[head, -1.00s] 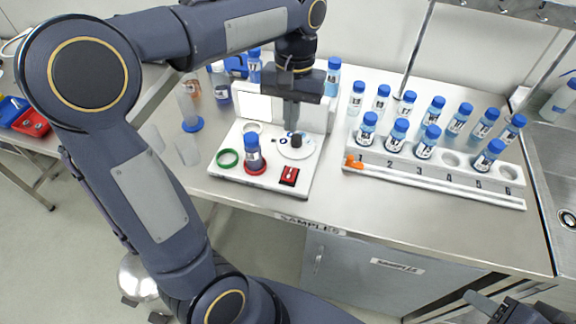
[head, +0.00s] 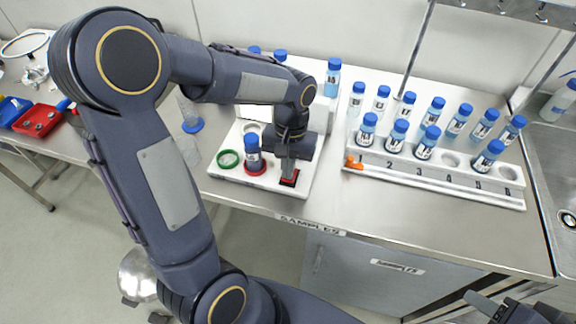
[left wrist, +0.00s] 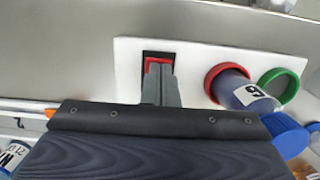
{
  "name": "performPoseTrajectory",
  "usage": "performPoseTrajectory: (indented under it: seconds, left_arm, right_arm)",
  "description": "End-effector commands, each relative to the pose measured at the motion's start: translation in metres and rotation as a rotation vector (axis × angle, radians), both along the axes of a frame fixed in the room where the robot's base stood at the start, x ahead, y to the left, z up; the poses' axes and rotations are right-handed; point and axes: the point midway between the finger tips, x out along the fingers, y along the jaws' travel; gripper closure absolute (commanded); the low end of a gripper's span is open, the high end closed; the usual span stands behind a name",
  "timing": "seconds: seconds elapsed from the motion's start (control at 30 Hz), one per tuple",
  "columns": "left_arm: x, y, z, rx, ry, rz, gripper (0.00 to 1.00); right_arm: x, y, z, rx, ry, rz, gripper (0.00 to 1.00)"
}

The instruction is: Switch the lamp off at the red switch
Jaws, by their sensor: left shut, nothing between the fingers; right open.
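The red switch (head: 289,179) sits at the front right corner of a white panel (head: 225,172) on the bench. My left gripper (head: 288,172) is shut and empty, with its fingertips down at the switch and covering part of it. In the left wrist view the red switch (left wrist: 157,62) shows in a black frame just beyond the shut fingertips (left wrist: 160,72); whether they touch it I cannot tell. A lit white lamp panel (head: 255,112) shows partly behind my left arm. My right gripper (head: 490,305) is at the bottom right, open and empty.
A blue-capped bottle (head: 253,155) stands in a red ring on the panel, left of the switch, beside a green ring (head: 229,158). A numbered rack (head: 400,172) with several blue-capped bottles is to the right. The bench front between panel and rack is clear.

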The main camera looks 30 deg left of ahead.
Motion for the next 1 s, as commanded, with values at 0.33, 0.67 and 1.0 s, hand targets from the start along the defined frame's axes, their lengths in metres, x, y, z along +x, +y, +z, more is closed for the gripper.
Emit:
performPoseTrajectory:
  seconds: [0.33, 0.67, 1.0]
  left_arm:
    - [-0.002, 0.000, -0.008, 0.012, -0.046, -0.001, 1.00]
    - [-0.006, -0.001, -0.011, 0.032, -0.123, 0.000, 1.00]
    - [0.004, 0.002, -0.011, 0.033, -0.123, 0.002, 1.00]
  right_arm:
    - [0.000, 0.000, -0.015, 0.000, 0.000, 0.000, 0.50]
    - [0.000, 0.000, -0.026, 0.000, 0.000, 0.000, 0.50]
    - [0.000, 0.000, -0.023, 0.000, 0.000, 0.000, 0.50]
